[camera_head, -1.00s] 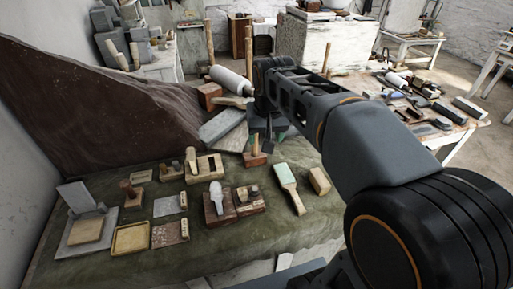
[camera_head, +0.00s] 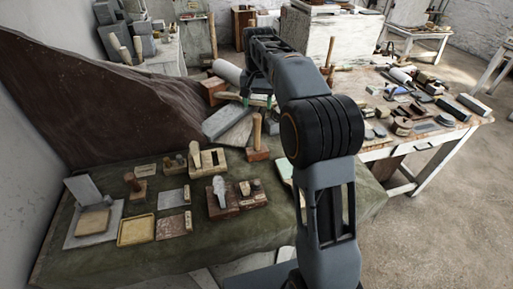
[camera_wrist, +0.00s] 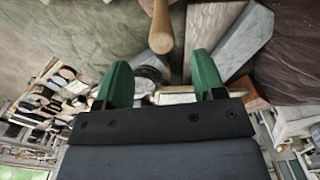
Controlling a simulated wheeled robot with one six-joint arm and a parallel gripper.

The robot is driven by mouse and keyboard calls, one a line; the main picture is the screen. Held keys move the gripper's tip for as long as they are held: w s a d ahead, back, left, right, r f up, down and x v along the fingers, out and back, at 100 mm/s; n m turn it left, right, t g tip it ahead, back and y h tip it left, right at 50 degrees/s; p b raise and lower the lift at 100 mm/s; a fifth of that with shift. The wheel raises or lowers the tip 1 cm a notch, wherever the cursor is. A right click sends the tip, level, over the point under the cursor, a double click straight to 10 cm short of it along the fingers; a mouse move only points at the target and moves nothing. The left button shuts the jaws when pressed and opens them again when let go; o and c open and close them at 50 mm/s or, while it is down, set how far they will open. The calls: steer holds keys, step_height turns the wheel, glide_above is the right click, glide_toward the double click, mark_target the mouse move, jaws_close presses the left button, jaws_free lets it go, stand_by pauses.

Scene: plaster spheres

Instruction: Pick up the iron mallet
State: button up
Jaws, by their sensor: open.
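My gripper (camera_head: 259,101) is open, with green fingertips, above the back right of the cloth-covered table. In the wrist view my gripper (camera_wrist: 165,72) has a dark rounded piece (camera_wrist: 150,73) between and beyond its fingers, partly hidden; it may be the iron mallet, but I cannot tell for sure. A mallet with an upright wooden handle (camera_head: 257,131) and a reddish-brown block head stands just in front of the gripper. Its handle (camera_wrist: 161,30) shows above the fingers in the wrist view. Nothing is held.
Grey slabs (camera_head: 222,122) lie left of the wooden handle and show right of it in the wrist view (camera_wrist: 246,40). A white cylinder (camera_head: 228,72) lies behind. Small tools and blocks cover the table's front. A side table (camera_head: 455,131) holds many tools.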

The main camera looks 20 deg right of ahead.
mark_target(257, 115)
steer(key=shift+f, duration=4.3)
steer(key=c, duration=1)
steer(key=shift+w+r, duration=0.15)
steer(key=shift+r, duration=0.05)
